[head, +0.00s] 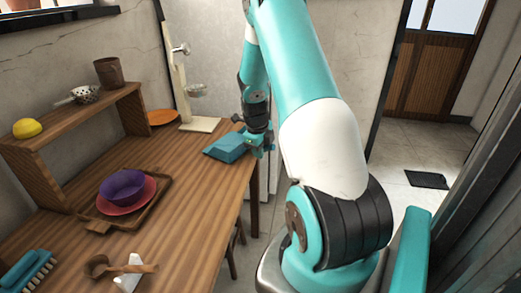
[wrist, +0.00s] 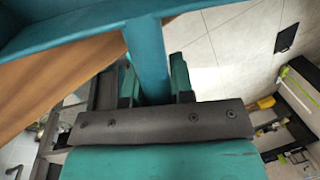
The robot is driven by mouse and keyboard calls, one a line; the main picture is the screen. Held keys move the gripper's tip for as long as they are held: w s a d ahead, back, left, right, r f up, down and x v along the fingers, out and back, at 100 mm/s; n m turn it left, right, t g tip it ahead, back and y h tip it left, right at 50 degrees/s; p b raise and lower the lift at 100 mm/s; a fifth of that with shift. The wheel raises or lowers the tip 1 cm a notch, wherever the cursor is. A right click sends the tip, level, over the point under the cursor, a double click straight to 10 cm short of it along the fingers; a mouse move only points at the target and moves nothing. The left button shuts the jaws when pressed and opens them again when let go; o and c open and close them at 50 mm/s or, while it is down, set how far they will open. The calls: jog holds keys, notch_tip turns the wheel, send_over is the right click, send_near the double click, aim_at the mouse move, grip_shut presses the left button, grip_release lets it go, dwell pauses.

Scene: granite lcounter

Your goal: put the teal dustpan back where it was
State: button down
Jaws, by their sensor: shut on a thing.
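The teal dustpan (head: 228,147) is at the far right edge of the wooden counter (head: 180,185), its pan over the wood and its handle toward my gripper. My gripper (head: 262,143) is just off the counter's right edge. In the wrist view, my gripper's fingers (wrist: 155,85) are on either side of the dustpan's handle (wrist: 148,50), shut on it. The wide pan spreads across the top left there. I cannot tell whether the pan touches the counter.
A white stand (head: 200,124) and an orange plate (head: 162,117) are behind the dustpan. A tray (head: 151,205) holds a red plate and purple bowl. A shelf (head: 85,120) stands left. A brush (head: 28,270) and wooden ladle (head: 120,268) lie in front. Bare wood lies between tray and dustpan.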

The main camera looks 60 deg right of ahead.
jog(key=shift+f, duration=0.4)
jog(key=c, duration=0.9)
grip_release()
jog(key=a+r, duration=0.3)
jog(key=r, duration=1.4)
jog(key=shift+a+p, duration=0.2)
jog(key=shift+p, duration=0.15)
jog(key=a+r+n+t+y+p, duration=0.1)
jog(key=a+r+n+y+p, duration=0.3)
jog(key=a+n, duration=0.8)
jog(key=a+r+n+t+h+p, duration=0.15)
jog(key=a+r+n, duration=0.45)
jog(key=a+n, duration=0.6)
jog(key=s+a+r+n+g+y+p, duration=0.1)
jog(key=s+a+r+n+y+p, duration=0.1)
jog(key=s+a+n, duration=0.5)
jog(key=s+a+r+n+g+y+p, duration=0.1)
jog(key=s+a+r+n+y+p, duration=0.1)
jog(key=s+a+n, duration=0.6)
jog(key=a+r+n, duration=0.1)
jog(key=a+n, duration=0.2)
jog(key=a, duration=0.1)
jog(key=shift+s+r+n, duration=0.15)
jog(key=shift+r+n, duration=0.15)
jog(key=shift+r, duration=0.05)
